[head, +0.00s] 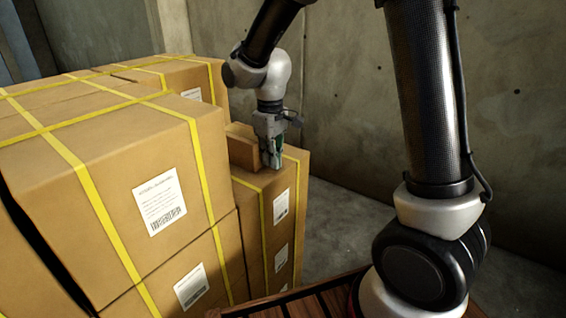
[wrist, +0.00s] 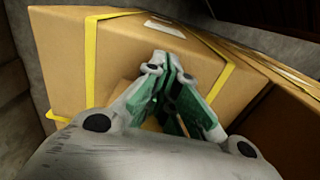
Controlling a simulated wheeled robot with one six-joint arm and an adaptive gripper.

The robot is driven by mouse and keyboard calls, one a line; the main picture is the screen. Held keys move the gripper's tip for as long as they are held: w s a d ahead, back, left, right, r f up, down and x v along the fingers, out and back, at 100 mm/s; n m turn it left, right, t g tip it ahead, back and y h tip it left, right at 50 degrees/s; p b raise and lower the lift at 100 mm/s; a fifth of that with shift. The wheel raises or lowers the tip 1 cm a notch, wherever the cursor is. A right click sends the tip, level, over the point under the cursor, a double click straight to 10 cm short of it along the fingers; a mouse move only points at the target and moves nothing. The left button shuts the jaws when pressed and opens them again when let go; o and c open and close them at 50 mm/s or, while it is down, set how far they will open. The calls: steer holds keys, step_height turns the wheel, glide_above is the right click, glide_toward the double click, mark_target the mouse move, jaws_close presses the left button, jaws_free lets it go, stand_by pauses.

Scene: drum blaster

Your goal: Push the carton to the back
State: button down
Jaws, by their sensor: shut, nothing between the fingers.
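A small plain brown carton (head: 243,152) sits on a lower step of a stack of strapped cartons in the head view, partly hidden behind the big carton in front. My gripper (head: 270,162) points down just to the right of the small carton, close to it; I cannot tell whether they touch. In the wrist view my gripper (wrist: 165,65) has its green-padded fingers together with nothing between them. A brown carton face (wrist: 125,55) with yellow straps and a white label fills the view beyond the fingertips.
A large strapped carton (head: 110,175) with a barcode label stands at the left, higher than the step. The strapped stack under the step (head: 283,225) has white labels. A concrete wall (head: 340,90) stands behind. Bare floor (head: 345,215) shows to the right of the stack.

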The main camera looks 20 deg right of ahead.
mark_target(235, 144)
steer(key=w+a, duration=0.2)
steer(key=w, duration=0.1)
steer(key=w+a, duration=0.3)
steer(key=w, duration=0.1)
steer(key=w+a, duration=0.3)
steer(key=w, duration=0.1)
steer(key=shift+w, duration=0.1)
